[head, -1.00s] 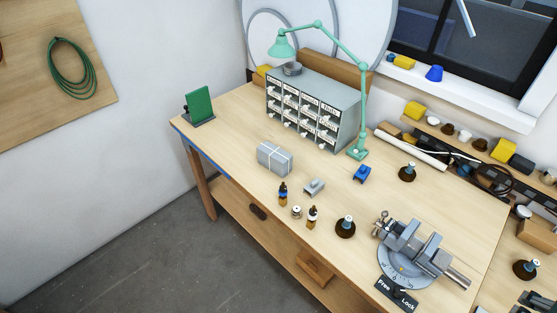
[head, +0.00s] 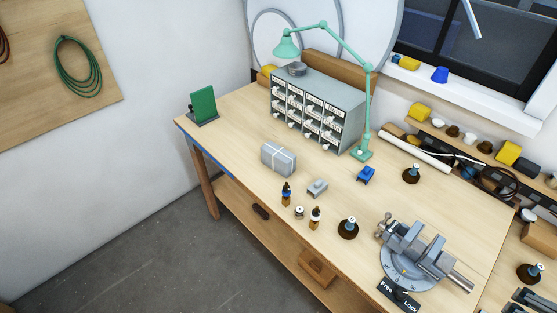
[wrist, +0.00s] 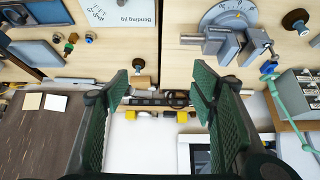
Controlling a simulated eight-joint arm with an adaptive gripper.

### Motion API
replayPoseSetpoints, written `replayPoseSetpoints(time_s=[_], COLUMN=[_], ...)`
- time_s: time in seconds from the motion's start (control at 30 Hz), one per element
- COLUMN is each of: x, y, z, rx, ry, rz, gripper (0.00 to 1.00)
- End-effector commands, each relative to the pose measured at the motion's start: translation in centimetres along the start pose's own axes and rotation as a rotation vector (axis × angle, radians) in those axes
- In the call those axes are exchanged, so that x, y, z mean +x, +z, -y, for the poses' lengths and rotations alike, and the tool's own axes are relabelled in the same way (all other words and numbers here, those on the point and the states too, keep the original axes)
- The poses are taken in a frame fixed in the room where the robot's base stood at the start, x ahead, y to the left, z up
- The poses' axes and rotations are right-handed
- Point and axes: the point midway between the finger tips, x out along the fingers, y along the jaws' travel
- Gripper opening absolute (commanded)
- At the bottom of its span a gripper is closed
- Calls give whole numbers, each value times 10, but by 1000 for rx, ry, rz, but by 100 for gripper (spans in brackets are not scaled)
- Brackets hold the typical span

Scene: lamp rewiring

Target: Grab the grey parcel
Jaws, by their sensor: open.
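The grey parcel (head: 279,158), a small box with light bands crossed over it, sits on the wooden workbench (head: 240,130) in front of the drawer cabinet in the head view. I do not make it out in the wrist view. My gripper (wrist: 160,92) shows in the wrist view with its two dark green ridged fingers spread wide. It is open, with nothing between the fingers. The gripper is not clearly seen in the head view, so its distance from the parcel cannot be told.
The drawer cabinet (head: 317,108) and green lamp (head: 369,110) stand behind the parcel. Small bottles (head: 286,194), a grey block (head: 317,188) and a blue block (head: 366,175) lie near it. A vise (head: 415,250) stands front right. The bench left of the parcel is clear.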

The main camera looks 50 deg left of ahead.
Motion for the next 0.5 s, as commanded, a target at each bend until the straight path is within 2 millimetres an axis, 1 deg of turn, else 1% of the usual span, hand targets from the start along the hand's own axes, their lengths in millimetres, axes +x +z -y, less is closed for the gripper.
replayPoseSetpoints(time_s=[0.27, 0.37, 0.5], x=[0, 0, 0], y=[-3, -8, -22], z=[2, 6, 15], rx=[-6, -20, -50], ry=[-3, -8, -21], rz=[2, 7, 20], gripper=[57, 57, 57])
